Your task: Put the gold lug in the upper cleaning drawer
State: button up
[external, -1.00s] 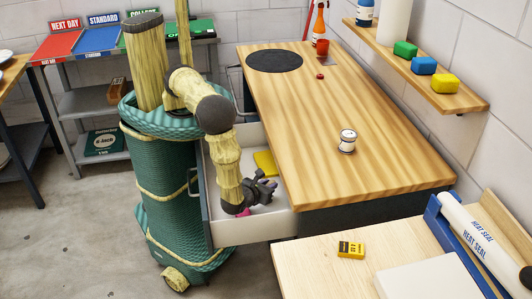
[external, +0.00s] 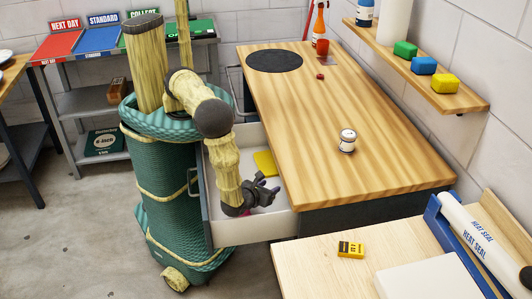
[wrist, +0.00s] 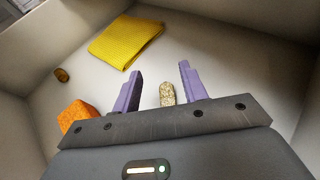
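A gold, speckled, rounded piece, which looks like the gold lug (wrist: 167,93), lies on the pale floor of the open drawer (external: 228,231) in the wrist view. My gripper (wrist: 160,82) is open over it, one purple finger on each side, with a visible gap to both fingers. In the external view my gripper (external: 268,190) is inside the drawer, and the lug cannot be made out. The drawer also holds a folded yellow cloth (wrist: 125,42), an orange sponge-like block (wrist: 77,113) and a small brownish-gold round piece (wrist: 62,75).
The wooden bench top (external: 320,120) overhangs the drawer's right side. A small white jar (external: 347,141) and a dark round mat (external: 274,61) are on it. A second table (external: 310,262) with a small yellow box (external: 350,249) stands in front. The drawer walls surround my gripper closely.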

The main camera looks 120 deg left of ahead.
jog(key=shift+r+p, duration=0.5)
jog(key=b+v, duration=0.1)
jog(key=v, duration=0.6)
jog(key=shift+d, duration=0.3)
jog(key=shift+r, duration=0.2)
jog(key=s+a+r+n+t+h, duration=0.1)
jog(key=s+a+r+n+h, duration=0.1)
jog(key=r+n+h, duration=0.4)
jog(key=s+a+r+n+t+h, duration=0.1)
jog(key=s+a+r+n+h, duration=0.2)
jog(key=r+n+h, duration=0.4)
notch_tip(320, 180, up, 8)
jog(key=a+n, duration=0.1)
jog(key=n, duration=0.4)
jog(key=shift+s+t, duration=0.25)
jog(key=shift+t, duration=0.05)
jog(key=shift+r, duration=0.15)
